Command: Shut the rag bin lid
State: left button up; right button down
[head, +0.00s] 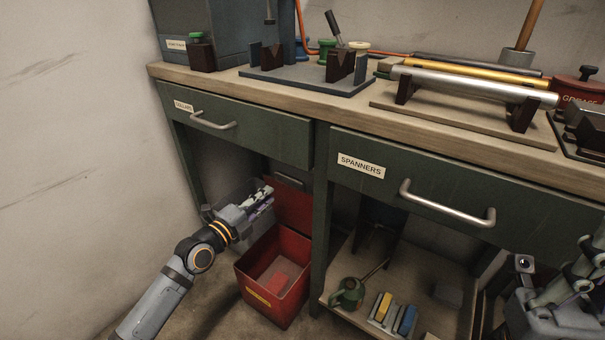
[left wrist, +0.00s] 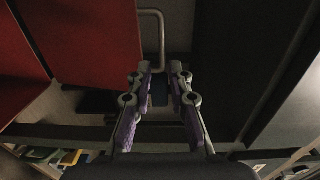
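The red rag bin (head: 262,300) stands on the floor under the bench, left of the middle post. Its red lid (head: 294,206) is open and stands up at the bin's back. Red panels (left wrist: 85,35) fill the upper left of the left wrist view. My left gripper (head: 268,194) is above the bin's back left, beside the lid.
The bench post (head: 320,210) stands right of the bin. A lower shelf (head: 335,285) holds a green oil can (head: 347,294) and several coloured blocks. Floor in front is open.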

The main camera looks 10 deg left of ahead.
aim_at(289, 178)
pick_arm(q)
jog(key=b+x, duration=0.2)
jog(key=x, duration=0.9)
jog(key=shift+r+b, duration=0.1)
jog(key=shift+b, duration=0.25)
jog(key=shift+c, duration=0.5)
grip_shut()
